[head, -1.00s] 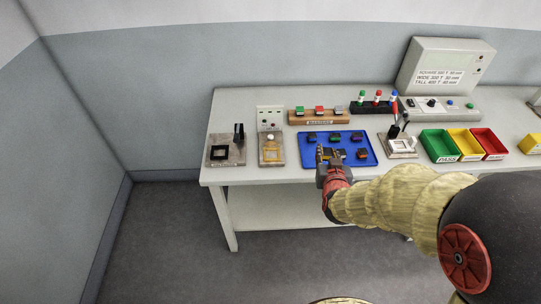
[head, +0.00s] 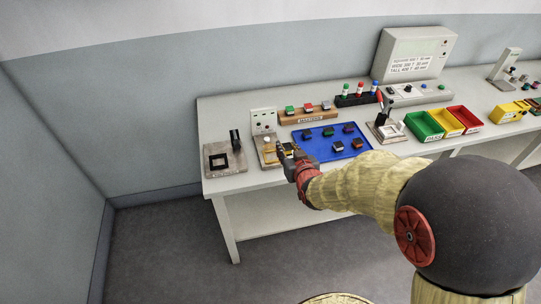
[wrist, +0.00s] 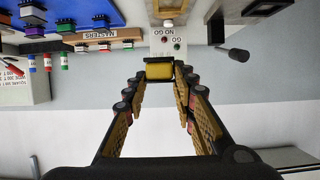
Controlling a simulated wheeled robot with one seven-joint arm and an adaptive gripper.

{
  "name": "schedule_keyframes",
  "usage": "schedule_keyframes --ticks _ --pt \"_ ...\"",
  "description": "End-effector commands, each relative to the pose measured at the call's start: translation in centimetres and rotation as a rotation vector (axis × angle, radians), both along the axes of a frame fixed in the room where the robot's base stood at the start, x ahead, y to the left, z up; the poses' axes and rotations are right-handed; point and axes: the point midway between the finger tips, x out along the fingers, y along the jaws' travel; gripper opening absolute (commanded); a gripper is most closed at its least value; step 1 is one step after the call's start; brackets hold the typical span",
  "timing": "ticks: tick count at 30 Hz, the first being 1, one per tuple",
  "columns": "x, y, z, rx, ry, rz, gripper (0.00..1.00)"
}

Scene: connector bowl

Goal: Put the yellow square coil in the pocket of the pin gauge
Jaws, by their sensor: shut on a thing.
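My gripper (head: 287,150) is shut on the yellow square coil (wrist: 159,71), a small yellow block with black edges, gripped between the fingertips (wrist: 160,76) in the wrist view. In the head view the coil is mostly hidden by the fingers. The fixture with the GO / NO GO panel (head: 263,121), which looks like the pin gauge, is just left of my gripper. The panel also shows in the wrist view (wrist: 167,40), with part of a brass-coloured pocket (wrist: 169,6) at the top edge. The coil appears above the bench, apart from the pocket.
A blue tray (head: 320,154) with several dark coils lies to the right. A fixture with a black lever (head: 235,140) stands left, another (head: 383,117) right of the tray. A MASTERS rack (head: 309,117) stands behind. Green, yellow and red bins (head: 424,128) are further right.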

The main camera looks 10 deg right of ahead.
Motion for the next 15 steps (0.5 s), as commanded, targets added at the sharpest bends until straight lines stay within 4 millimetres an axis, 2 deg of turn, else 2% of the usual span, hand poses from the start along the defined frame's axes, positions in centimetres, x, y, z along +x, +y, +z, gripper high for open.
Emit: schedule_keyframes --ticks 1,7,9,15 --pt "1.2 0.4 -1.0 0.001 0.002 0.002 0.02" --pt "5.5 1.5 -3.0 0.001 0.001 0.001 0.02" --pt "6.4 1.6 -4.5 0.001 0.004 0.001 0.02" --pt "8.7 2.2 -7.1 0.0 0.001 0.0 0.01"
